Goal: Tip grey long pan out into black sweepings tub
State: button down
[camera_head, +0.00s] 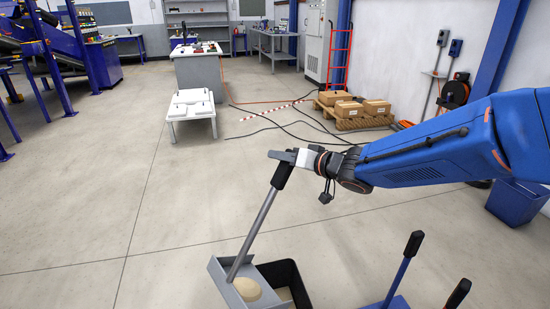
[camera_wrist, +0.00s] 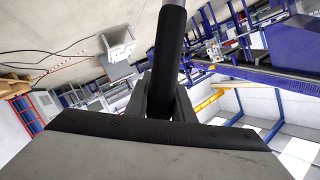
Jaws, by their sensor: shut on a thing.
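The grey long pan (camera_head: 218,276) is low in the head view, with its long grey handle (camera_head: 252,230) slanting up to the right. A pale tan heap (camera_head: 246,289) lies in the pan. My gripper (camera_head: 280,157) is shut on the handle's black top grip, which also shows between the jaws in the wrist view (camera_wrist: 166,50). The black sweepings tub (camera_head: 297,277) stands just right of the pan, which overlaps its left side in the picture. Some pale material shows inside the tub. Whether pan and tub touch, I cannot tell. The pan's lower end is cut off by the frame.
Blue handles with black grips (camera_head: 404,268) stand right of the tub. A blue bin (camera_head: 515,202) is at the right wall. Boxes on a pallet (camera_head: 363,123), a red hand truck (camera_head: 340,55) and a low white table (camera_head: 192,112) are farther back. Floor to the left is clear.

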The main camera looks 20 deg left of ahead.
jog(key=w+d+f+m+y, duration=0.1)
jog(key=w+d+f, duration=0.1)
jog(key=w+d, duration=0.4)
jog(key=shift+w+d+f+m, duration=0.15)
jog(key=shift+w+d+m, duration=0.25)
jog(key=shift+w, duration=1)
dwell(1.2)
